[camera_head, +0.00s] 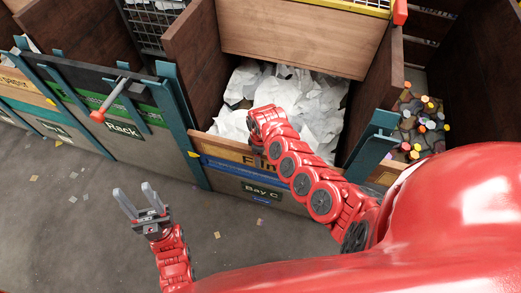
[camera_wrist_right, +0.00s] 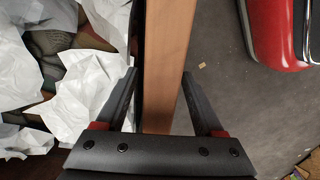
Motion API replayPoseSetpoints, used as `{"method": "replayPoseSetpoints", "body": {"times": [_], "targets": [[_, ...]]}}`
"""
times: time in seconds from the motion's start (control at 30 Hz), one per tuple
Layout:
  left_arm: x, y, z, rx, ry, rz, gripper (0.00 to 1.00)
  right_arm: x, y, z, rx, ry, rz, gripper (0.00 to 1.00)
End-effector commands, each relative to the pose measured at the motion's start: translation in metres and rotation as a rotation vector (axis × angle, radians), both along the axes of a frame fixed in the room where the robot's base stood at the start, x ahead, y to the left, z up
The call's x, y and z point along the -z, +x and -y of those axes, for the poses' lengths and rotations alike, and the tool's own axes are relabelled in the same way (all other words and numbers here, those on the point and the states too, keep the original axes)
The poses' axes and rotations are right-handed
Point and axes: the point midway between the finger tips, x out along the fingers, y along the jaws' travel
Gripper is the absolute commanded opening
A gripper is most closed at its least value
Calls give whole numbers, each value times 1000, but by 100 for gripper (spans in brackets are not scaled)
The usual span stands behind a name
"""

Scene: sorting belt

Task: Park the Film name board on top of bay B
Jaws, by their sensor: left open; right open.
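The Film name board (camera_head: 222,150) is an orange-brown wooden strip with dark letters, upright along the front of the bay labelled Bay C (camera_head: 262,190). My right arm covers part of its lettering. My right gripper is hidden below its wrist in the head view. In the right wrist view my right gripper (camera_wrist_right: 159,76) is open, with a finger on each side of a wooden edge (camera_wrist_right: 166,50), apparently the board's top. I cannot tell whether they touch it. My left gripper (camera_head: 134,203) is open and empty over the floor. No Bay B label is readable.
White crumpled sheets (camera_head: 285,92) fill the bay behind the board. Coloured cylinders (camera_head: 424,112) lie in the right bay. The grey floor (camera_head: 60,220) in front is mostly clear.

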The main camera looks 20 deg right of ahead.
Motion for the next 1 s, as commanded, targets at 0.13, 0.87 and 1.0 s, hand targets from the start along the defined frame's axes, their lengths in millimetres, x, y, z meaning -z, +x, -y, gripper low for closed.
{"method": "replayPoseSetpoints", "body": {"times": [0.13, 0.87, 1.0], "targets": [[12, 0, 0, 0, 0, 0, 50, 21, 1, 0, -2, -3, 1, 70], [15, 0, 0, 0, 0, 0, 50, 29, 1, 1, 0, -1, 1, 16], [15, 0, 0, 0, 0, 0, 50, 29, 1, 1, 0, -1, 1, 0]]}}
